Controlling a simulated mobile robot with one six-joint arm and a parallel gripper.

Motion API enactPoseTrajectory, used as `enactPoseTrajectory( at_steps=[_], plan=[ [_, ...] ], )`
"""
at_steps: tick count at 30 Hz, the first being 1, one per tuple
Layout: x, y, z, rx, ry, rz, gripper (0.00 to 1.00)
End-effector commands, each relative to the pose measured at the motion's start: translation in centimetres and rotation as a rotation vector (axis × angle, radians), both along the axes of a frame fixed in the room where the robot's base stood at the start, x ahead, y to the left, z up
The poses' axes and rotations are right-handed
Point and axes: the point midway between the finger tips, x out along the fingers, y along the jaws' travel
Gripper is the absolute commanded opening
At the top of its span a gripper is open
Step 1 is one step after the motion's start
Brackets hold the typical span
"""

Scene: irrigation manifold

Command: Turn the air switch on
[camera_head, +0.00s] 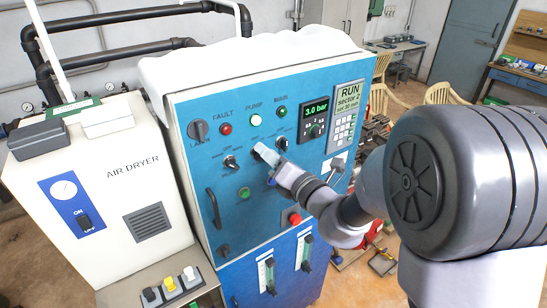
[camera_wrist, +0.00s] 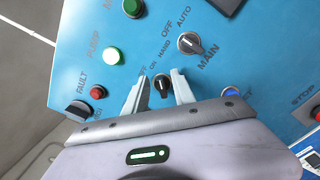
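My gripper (camera_head: 266,158) is at the blue control panel, below the pump lamp. In the wrist view its pale fingers (camera_wrist: 160,84) are open, one on either side of a small black knob (camera_wrist: 162,87). Small gaps show between knob and fingers. OFF and ON marks sit above this knob, its white pointer points roughly up in the wrist picture, and its name label is hidden. In the head view my gripper covers this knob.
The main knob (camera_wrist: 190,42) sits close to the right finger. Another selector knob (camera_head: 231,162) is left of my gripper. A red stop button (camera_head: 294,218) and a handle (camera_head: 214,208) stick out lower down. A keypad display (camera_head: 344,112) is at the right.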

Motion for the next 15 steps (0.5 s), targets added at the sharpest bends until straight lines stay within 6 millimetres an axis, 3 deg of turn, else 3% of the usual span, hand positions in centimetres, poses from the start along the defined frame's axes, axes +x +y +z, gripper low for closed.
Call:
enactPoseTrajectory(
  at_steps=[5,15],
  plan=[
    [-1.9,-1.4,-0.1,0.001,-0.001,-0.003,0.31],
    [-10.1,-6.9,-1.2,-0.003,-0.011,-0.004,0.31]
  ],
)
